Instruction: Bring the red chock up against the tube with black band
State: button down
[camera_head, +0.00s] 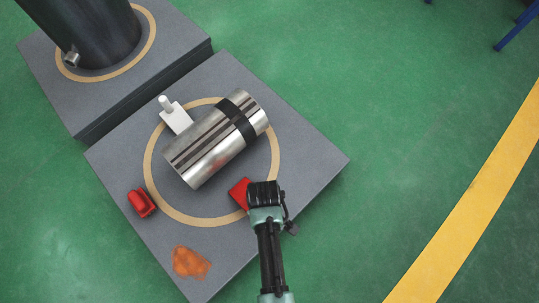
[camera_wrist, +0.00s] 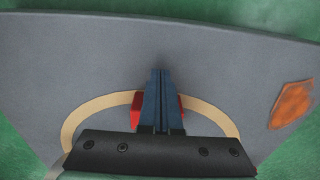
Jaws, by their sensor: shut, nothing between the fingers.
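The tube with black band (camera_head: 215,143) is a silver cylinder lying on its side on a grey platform, its black band (camera_head: 236,121) near the upper right end. A red chock (camera_head: 239,190) sits below the tube in the head view, with bare platform between them. My gripper (camera_head: 262,190) is at this chock and hides part of it. In the wrist view the shut fingers (camera_wrist: 161,74) stand in front of the red chock (camera_wrist: 137,108), which shows on both sides of them. Whether they touch it I cannot tell. Another red block (camera_head: 141,203) lies farther left, apart from the tube.
A white chock-like piece (camera_head: 175,117) with a post stands at the tube's upper left side. An orange stain (camera_head: 190,262) marks the platform (camera_head: 310,160). A second platform with a dark upright cylinder (camera_head: 85,30) is at upper left. Green floor is free at right.

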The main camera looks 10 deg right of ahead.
aim_at(239, 186)
jog(key=shift+w+a+b, duration=0.45)
jog(key=shift+w+a, duration=0.2)
jog(key=shift+w, duration=0.3)
jog(key=shift+r, duration=0.1)
jog(key=w+a, duration=0.1)
jog(key=w, duration=0.1)
jog(key=w+a, duration=0.2)
jog(key=w, duration=0.1)
jog(key=w+a, duration=0.2)
jog(key=shift+w+a+p, duration=0.15)
jog(key=shift+p, duration=0.25)
